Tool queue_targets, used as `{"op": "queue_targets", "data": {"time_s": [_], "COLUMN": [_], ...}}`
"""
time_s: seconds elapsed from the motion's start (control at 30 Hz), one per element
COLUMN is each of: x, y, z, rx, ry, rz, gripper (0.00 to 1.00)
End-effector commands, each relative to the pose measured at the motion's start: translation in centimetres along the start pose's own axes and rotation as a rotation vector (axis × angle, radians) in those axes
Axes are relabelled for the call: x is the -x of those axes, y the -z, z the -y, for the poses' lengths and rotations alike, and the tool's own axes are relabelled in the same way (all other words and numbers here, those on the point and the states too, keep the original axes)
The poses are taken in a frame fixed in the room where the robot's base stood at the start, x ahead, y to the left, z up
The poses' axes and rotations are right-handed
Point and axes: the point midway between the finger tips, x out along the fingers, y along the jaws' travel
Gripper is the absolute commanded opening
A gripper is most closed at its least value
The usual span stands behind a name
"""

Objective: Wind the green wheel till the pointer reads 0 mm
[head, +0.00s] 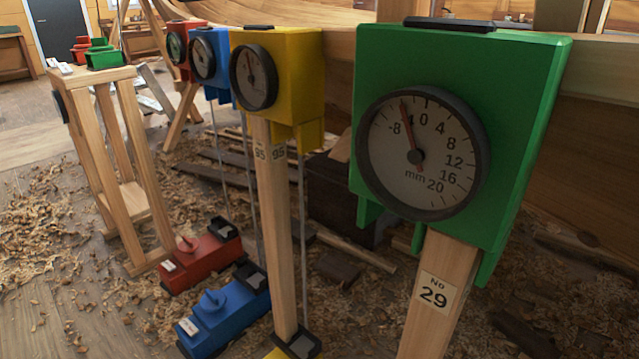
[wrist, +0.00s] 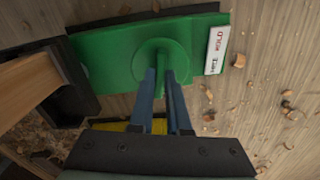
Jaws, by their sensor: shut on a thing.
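The green gauge box (head: 530,90) stands at the right on a wooden post (head: 430,320) labelled No 29. Its round dial (head: 390,180) is marked in mm, and its red pointer (head: 407,125) leans left of 0, close to -4. In the wrist view the green wheel (wrist: 145,55) sits on a green base (wrist: 95,55) on the floor. My gripper (wrist: 163,75), with blue fingers, is shut on the wheel's raised green grip, which is partly hidden between the fingers. My gripper is not in the head view.
Yellow (head: 255,100), blue (head: 212,65) and red (head: 180,55) gauges stand to the left. Red (head: 215,255) and blue (head: 235,310) floor units lie below. Wood shavings litter the floor.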

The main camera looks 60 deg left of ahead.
Motion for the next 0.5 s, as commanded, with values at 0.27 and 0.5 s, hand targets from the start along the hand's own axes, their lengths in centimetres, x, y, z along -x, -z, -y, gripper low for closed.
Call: {"op": "queue_targets", "data": {"time_s": [0.27, 0.5], "x": [0.08, 0.38], "y": [-0.02, -0.03], "z": [0.05, 0.05], "rx": [-0.009, -0.091], "ry": [0.002, 0.003], "rz": [0.001, 0.001], "gripper": [0.0, 0.0]}}
